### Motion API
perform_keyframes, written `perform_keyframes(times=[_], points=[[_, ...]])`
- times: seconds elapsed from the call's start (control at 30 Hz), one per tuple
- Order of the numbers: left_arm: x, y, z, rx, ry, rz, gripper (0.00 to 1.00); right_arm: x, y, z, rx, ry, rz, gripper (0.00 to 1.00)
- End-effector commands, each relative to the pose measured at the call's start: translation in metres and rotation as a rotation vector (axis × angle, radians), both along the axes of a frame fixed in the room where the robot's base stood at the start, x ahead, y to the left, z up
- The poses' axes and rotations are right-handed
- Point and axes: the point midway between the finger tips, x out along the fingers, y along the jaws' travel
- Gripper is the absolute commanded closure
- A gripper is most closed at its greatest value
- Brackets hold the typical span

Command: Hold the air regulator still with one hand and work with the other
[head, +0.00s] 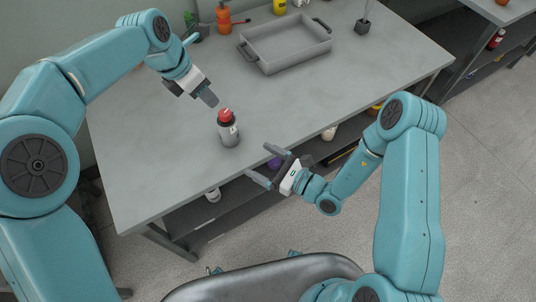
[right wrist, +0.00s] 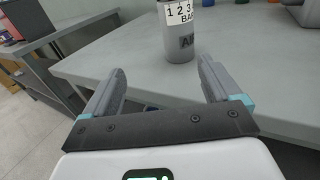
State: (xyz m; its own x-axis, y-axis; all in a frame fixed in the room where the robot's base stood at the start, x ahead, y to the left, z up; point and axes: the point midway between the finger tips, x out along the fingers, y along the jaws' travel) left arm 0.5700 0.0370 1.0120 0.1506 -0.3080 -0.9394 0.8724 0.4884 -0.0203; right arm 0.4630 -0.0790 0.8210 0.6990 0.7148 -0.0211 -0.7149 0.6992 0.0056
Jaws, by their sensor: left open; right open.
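The air regulator (head: 229,132) stands upright on the grey table (head: 165,150), a grey cylinder with a red top. In the right wrist view its grey body (right wrist: 179,45) shows a white label with numbers and "BAR"; its top is cut off. My left gripper (head: 209,99) is open, above the table, up and left of the regulator in the head view, apart from it. My right gripper (head: 259,161) is open and empty near the table's front edge, its fingers pointing toward the regulator. In the right wrist view the regulator is beyond the fingertips (right wrist: 161,68), not between them.
A grey tray (head: 285,44) with dark handles sits at the back of the table. An orange bottle (head: 224,18), a yellow container (head: 279,7) and a small dark pot (head: 362,26) stand around it. The tabletop around the regulator is clear. Several items sit on a shelf below.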

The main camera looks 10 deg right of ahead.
Motion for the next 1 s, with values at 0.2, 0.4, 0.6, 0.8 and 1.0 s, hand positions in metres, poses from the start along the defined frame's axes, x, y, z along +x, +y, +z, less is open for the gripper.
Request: perform_keyframes(times=[0.2,0.4,0.6,0.8,1.0], points=[[0.0,0.0,0.0,0.0,0.0,0.0,0.57,0.02,-0.011,0.002,0.009,-0.021,-0.096,0.09],[0.0,0.0,0.0,0.0,0.0,0.0,0.57,0.046,0.013,0.002,0.008,-0.024,-0.091,0.09],[0.0,0.0,0.0,0.0,0.0,0.0,0.57,0.08,0.043,0.003,0.011,-0.024,-0.09,0.09],[0.0,0.0,0.0,0.0,0.0,0.0,0.57,0.111,0.069,0.002,0.01,-0.022,-0.092,0.09],[0.0,0.0,0.0,0.0,0.0,0.0,0.57,0.132,0.085,0.002,0.01,-0.02,-0.093,0.09]])
